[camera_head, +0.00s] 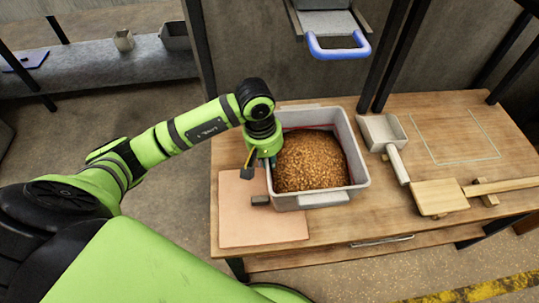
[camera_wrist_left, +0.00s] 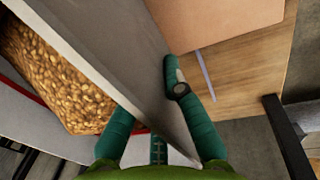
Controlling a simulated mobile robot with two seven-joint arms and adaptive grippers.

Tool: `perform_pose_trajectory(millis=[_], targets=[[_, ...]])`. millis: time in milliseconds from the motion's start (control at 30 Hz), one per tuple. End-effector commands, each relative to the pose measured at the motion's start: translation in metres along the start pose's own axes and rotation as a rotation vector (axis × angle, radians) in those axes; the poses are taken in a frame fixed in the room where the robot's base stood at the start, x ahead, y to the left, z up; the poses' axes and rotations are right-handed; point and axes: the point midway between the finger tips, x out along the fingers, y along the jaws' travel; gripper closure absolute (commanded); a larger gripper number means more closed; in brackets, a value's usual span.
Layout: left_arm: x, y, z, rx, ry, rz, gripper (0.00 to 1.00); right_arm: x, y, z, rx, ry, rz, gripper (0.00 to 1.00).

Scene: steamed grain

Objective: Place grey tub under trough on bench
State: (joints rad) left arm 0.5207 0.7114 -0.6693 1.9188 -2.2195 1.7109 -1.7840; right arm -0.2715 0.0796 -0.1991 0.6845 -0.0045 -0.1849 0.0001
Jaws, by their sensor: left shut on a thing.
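The grey tub (camera_head: 312,200), full of brown steamed grain (camera_head: 310,160), is on the wooden bench (camera_head: 420,230) in the head view. My left gripper (camera_head: 262,158) is at the tub's left wall, its lower fingers partly hidden. In the left wrist view, its green fingers (camera_wrist_left: 150,110) straddle the tub wall (camera_wrist_left: 110,55) and are shut on it, with grain (camera_wrist_left: 60,80) on one side. The trough (camera_head: 322,22) shows at the top of the head view, with a blue U-shaped handle (camera_head: 338,46), above and behind the tub. My right gripper is not in view.
A grey scoop (camera_head: 382,132) and a wooden paddle (camera_head: 440,197) lie to the right. A pale outlined rectangle (camera_head: 455,158) at the back right is empty. Dark posts (camera_head: 390,60) rise behind the bench.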

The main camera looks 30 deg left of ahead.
Motion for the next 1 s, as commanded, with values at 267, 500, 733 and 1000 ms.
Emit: perform_pose_trajectory(millis=[267,500,733,1000], targets=[[0.024,0.002,-0.002,0.001,0.006,0.019,1.00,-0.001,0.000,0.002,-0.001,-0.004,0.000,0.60],[0.026,0.001,-0.003,0.002,0.010,0.020,1.00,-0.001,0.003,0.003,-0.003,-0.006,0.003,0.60],[0.027,0.001,-0.003,0.003,0.009,0.019,1.00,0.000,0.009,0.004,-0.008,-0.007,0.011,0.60],[0.029,0.001,-0.003,0.003,0.009,0.019,1.00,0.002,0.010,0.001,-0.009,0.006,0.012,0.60]])
